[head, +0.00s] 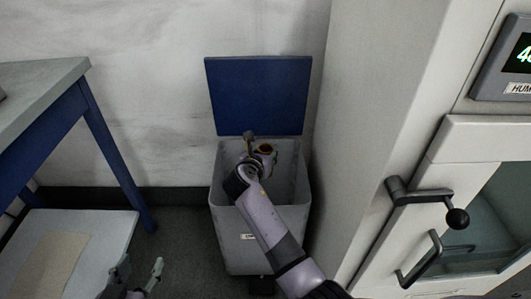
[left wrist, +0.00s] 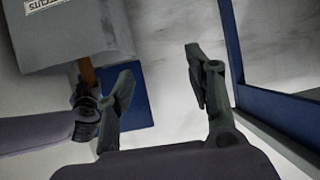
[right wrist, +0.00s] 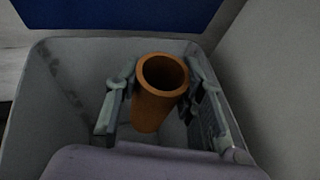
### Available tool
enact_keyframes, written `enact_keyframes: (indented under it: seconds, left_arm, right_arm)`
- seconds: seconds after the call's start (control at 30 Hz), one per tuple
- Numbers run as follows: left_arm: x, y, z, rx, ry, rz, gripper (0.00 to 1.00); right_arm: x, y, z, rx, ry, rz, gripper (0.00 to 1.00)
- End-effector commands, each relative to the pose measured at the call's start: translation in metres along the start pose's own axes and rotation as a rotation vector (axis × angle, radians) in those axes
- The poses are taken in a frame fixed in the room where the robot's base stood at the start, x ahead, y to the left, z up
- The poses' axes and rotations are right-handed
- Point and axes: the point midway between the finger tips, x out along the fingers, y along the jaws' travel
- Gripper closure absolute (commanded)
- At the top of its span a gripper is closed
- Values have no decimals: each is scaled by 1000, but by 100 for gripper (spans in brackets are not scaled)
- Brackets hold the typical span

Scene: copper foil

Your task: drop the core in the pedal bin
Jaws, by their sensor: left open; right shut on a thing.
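The pedal bin (head: 240,235) is a grey box with its blue lid (head: 258,95) raised against the wall. The core is an orange-brown hollow tube (right wrist: 152,108). My right gripper (right wrist: 165,85) is shut on it, one finger on each side. In the head view this gripper (head: 258,150) is over the bin's mouth, and only a little of the core (head: 266,148) shows. In the right wrist view the bin's walls surround the core; its exact height against the rim is hard to tell. My left gripper (head: 137,275) is open and empty at the bottom left.
A blue-legged table (head: 45,88) with a low shelf (head: 105,235) stands left. A tall pale cabinet (head: 385,100) stands close on the bin's right, with a black-knobbed lever (head: 425,195) and handle (head: 420,262). Dark floor (head: 180,230) is clear between shelf and bin.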

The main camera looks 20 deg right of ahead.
Motion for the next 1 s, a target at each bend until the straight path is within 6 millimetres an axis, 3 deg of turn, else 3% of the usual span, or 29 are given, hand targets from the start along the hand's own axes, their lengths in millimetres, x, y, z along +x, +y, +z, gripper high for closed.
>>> enact_keyframes:
  seconds: [0.27,0.6,1.0]
  left_arm:
    - [3,6,-43,0,229,13,51]
    - [-9,13,-93,-4,507,30,51]
    - [-30,18,-127,-10,719,42,51]
  right_arm:
    - [3,0,-7,2,0,0,88]
    - [6,0,-14,1,-1,1,88]
    - [7,0,-18,1,-1,0,88]
